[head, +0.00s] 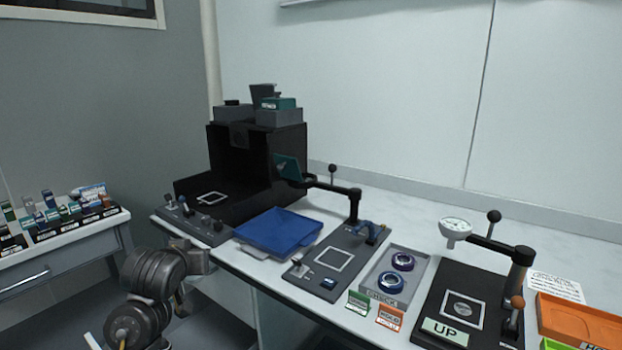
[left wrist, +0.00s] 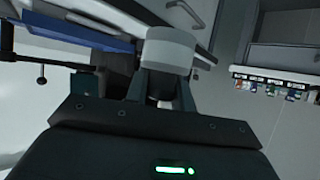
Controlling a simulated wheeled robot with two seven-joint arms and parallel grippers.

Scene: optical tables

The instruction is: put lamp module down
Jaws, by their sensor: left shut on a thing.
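My left gripper (left wrist: 168,78) is shut on a pale grey block, seemingly the lamp module (left wrist: 170,46), which sits between the fingertips in the left wrist view. In the head view my left gripper (head: 188,262) is low at the left, in front of the table's front edge and below the black switch panel. The held block is hard to tell from the gripper there, and its label and far side are hidden. My right gripper is in neither view.
A black open housing (head: 258,160) with grey boxes on top stands at the back. A blue tray (head: 279,232) lies right of the switch panel (head: 195,226). Stations with posts and arms fill the table's right side. A side table (head: 65,248) holds small labelled parts.

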